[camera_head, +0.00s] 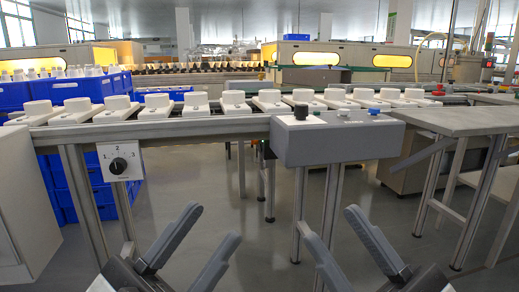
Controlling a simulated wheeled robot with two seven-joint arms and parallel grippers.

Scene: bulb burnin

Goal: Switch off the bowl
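I cannot pick out a bowl in the head view. A white panel with a black rotary knob (118,165), marked 1, 2 and 3, hangs under the conveyor at the left. A grey control box (335,146) stands at the conveyor's front edge. On its top are a black knob (300,111), a blue button (374,111) and a small control whose details are too small to tell. My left gripper (213,223) is open and empty, low in front of the conveyor. My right gripper (327,219) is open and empty, below the control box. Both are apart from all controls.
A conveyor (215,127) carries a row of white blocks with round tops across the view. Blue crates (75,90) stand at the left, a grey side table (462,121) at the right. A white cabinet (25,210) is at the near left. The floor between is clear.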

